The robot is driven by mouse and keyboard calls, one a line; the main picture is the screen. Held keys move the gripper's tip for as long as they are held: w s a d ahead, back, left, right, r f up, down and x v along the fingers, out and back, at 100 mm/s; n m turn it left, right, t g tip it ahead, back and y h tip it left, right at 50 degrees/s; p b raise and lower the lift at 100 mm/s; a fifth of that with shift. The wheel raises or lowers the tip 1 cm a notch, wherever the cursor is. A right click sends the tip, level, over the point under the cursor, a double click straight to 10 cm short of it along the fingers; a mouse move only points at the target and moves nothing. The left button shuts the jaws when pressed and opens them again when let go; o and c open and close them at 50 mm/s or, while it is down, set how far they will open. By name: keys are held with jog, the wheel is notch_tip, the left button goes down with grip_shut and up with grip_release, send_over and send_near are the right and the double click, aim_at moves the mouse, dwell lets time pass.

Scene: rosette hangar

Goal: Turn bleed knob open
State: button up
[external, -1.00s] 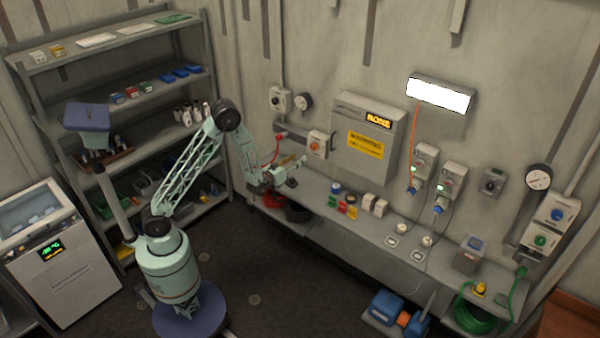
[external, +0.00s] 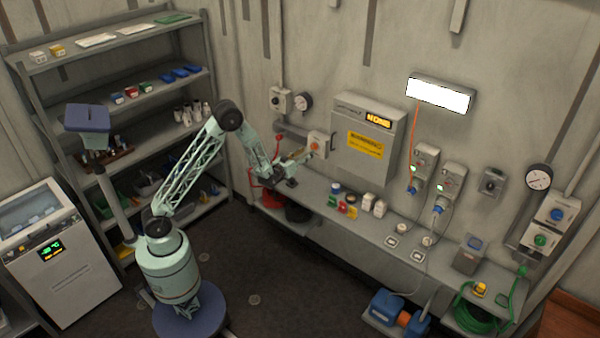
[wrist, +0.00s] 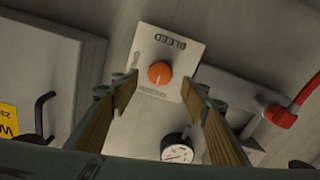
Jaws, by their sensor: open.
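The orange bleed knob (wrist: 160,73) sits on a pale plate marked BLEED (wrist: 170,45), which appears upside down in the wrist view. In the external view the knob (external: 315,146) is on the wall left of the grey warning cabinet. My gripper (wrist: 160,88) is open, with its two wood-coloured fingers on either side of the knob in the picture. The fingers look apart from the knob, and nothing is between them. In the external view my gripper (external: 301,156) is just left of and below the knob plate. The knob's exact setting is too small to tell.
A round gauge (wrist: 177,148) is near the right finger in the wrist view. A red valve handle (wrist: 280,115) on a pipe is to the right. The grey warning cabinet (external: 362,120) stands close beside the plate. The bench (external: 385,235) below holds small containers.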

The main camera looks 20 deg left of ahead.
aim_at(313, 147)
jog(key=shift+x, duration=2.65)
jog(key=c, duration=0.8)
